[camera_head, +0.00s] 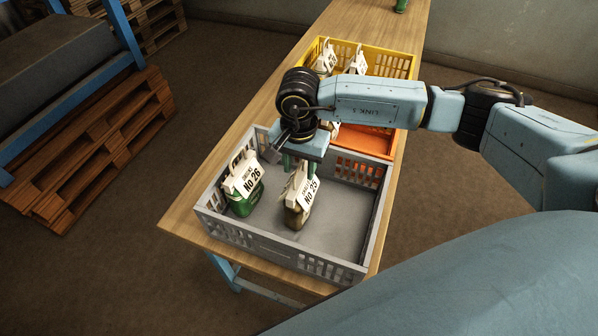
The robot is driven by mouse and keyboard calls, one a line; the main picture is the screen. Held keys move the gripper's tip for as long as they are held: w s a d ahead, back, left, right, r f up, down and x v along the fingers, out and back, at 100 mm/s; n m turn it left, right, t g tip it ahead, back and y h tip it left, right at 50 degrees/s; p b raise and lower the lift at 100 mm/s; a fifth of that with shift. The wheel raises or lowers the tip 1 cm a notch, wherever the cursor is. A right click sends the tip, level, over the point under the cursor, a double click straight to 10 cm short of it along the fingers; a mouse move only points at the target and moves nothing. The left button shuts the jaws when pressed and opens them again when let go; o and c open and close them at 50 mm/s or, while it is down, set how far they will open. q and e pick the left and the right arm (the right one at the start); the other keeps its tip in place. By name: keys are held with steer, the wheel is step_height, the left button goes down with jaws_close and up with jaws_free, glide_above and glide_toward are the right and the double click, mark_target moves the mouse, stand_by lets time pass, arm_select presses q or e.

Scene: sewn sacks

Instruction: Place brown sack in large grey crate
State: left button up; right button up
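The large grey crate (279,254) stands on the near part of a wooden table. The brown sack (294,216), with a white label reading No 25, is upright and slightly tilted inside it, near the middle. I cannot tell whether its base touches the crate floor. My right gripper (300,168) points down directly over this sack, with its fingers at the sack's top. The wrist and label partly hide the grip, so I cannot tell whether the fingers are closed on it. My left gripper is out of view.
A green sack (241,203) labelled No 26 stands at the crate's left. The crate's right side is empty. Behind are an orange crate (366,141), partly hidden by my arm, and a yellow crate (399,65) with white-topped sacks. Wooden pallets (90,150) stand left.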

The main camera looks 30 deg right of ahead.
step_height(320, 180, up, 9)
steer(key=shift+r+b, duration=0.2)
steer(key=shift+b, duration=0.3)
